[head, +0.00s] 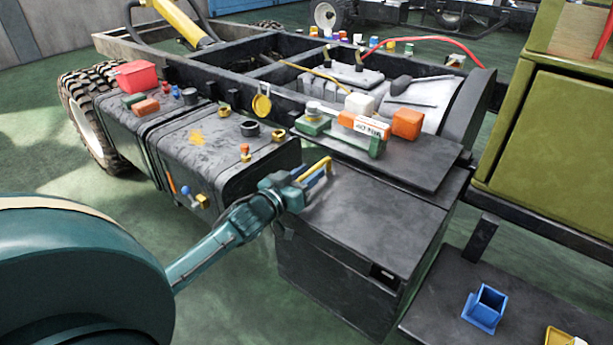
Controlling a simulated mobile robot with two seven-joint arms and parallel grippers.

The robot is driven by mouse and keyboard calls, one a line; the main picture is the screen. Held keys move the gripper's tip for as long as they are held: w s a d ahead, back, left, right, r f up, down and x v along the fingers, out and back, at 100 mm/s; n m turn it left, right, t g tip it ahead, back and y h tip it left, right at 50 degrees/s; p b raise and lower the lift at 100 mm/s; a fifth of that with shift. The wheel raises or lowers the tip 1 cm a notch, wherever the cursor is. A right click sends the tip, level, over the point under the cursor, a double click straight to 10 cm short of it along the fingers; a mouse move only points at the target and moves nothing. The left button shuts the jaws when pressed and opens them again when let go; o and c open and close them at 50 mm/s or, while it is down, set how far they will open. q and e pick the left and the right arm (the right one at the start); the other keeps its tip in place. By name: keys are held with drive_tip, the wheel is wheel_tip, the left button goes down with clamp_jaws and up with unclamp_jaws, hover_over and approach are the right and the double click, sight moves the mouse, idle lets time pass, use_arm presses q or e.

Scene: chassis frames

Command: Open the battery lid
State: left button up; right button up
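The battery box stands at the middle right of the head view, with a flat dark grey lid (375,222) lying level on top. A small dark latch or recess (386,276) shows on its front side near the right corner. My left gripper (318,176) is at the back left corner of the lid, its teal arm coming in from the left. A thin yellow bar-like piece shows at its fingertips; I cannot tell whether it is a handle or part of the gripper, or whether the fingers are closed. My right gripper is out of view.
A dark shelf (430,165) with a green and orange item (365,128) adjoins the lid's back. Left is a dark tank (215,150) with small caps and fittings. A green cabinet (545,150) stands right. A blue square holder (485,306) sits on the lower right step.

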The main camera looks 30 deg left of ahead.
use_arm(q)
drive_tip(key=shift+c, duration=0.3)
clamp_jaws()
idle(0.3)
